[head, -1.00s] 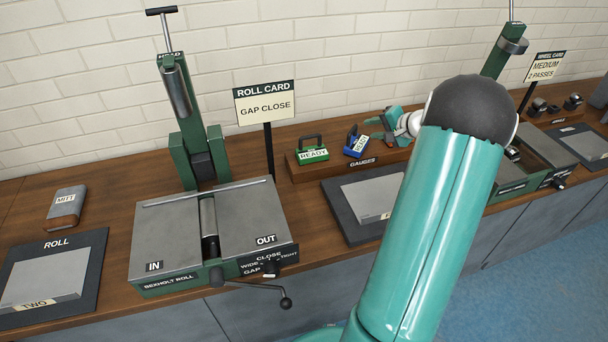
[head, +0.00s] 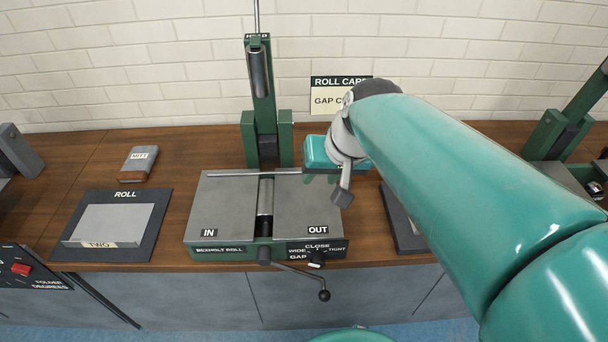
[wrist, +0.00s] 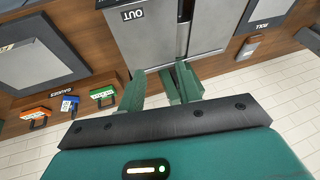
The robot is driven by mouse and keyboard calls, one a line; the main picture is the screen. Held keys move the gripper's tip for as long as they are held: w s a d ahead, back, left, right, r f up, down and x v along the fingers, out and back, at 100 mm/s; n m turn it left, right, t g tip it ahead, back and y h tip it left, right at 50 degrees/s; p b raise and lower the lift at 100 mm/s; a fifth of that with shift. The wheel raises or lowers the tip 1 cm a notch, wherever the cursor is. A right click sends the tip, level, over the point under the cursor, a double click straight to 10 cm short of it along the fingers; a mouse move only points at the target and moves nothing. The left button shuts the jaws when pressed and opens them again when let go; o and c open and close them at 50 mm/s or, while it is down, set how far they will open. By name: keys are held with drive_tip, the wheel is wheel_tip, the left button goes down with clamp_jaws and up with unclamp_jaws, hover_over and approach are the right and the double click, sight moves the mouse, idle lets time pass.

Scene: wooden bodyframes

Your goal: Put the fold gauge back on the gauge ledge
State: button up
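The gauge ledge (wrist: 53,90), marked GAUGES, shows upside down at the left of the wrist view. An orange gauge (wrist: 36,115), a blue gauge (wrist: 69,104) and a green gauge (wrist: 103,95) stand on it, handles toward the wall. Their labels are too small to read, so I cannot tell which is the fold gauge. My gripper (wrist: 160,74) appears open, its green fingers apart with no gauge seen between them. It is over the back right of the roll machine, to one side of the ledge. In the head view my arm hides the ledge and its gauges.
The roll machine (head: 227,210) stands on the bench with its tall green hold post (head: 264,110) behind. The roll card (head: 328,100) is partly hidden by my arm. Bare bench lies around the mitt.

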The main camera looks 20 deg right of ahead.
drive_tip(key=s+a+n+h, duration=0.1)
drive_tip(key=s+a+n, duration=0.1)
drive_tip(key=s, duration=0.5)
drive_tip(key=shift+s+a+f+t+h, duration=0.15)
drive_tip(key=shift+a+f+t+h, duration=0.15)
drive_tip(key=shift+a, duration=0.25)
idle(0.4)
